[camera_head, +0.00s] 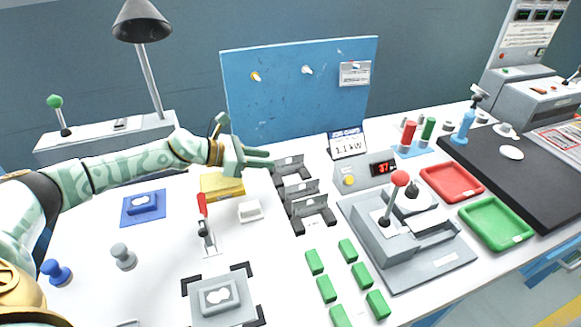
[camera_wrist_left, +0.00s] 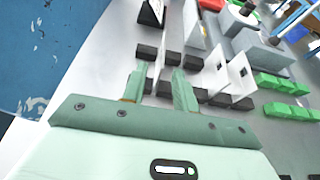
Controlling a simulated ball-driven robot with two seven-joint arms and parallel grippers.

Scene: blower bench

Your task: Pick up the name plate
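Several thin grey plates stand upright in black slotted feet right of the bench middle; the name plate appears to be one of these, but I cannot tell which by any lettering. The farthest plate (camera_head: 291,164) is closest to my left gripper (camera_head: 271,159). A nearer plate (camera_head: 312,206) stands in front. A holed plate (camera_wrist_left: 240,72) stands to the right there. No plate is visibly clamped. My right gripper is not in view.
A blue board (camera_head: 300,95) rises behind. Green blocks (camera_head: 326,288) are in front; a grey joystick fixture (camera_head: 405,245) stands right. A job card (camera_head: 347,144) stands behind.

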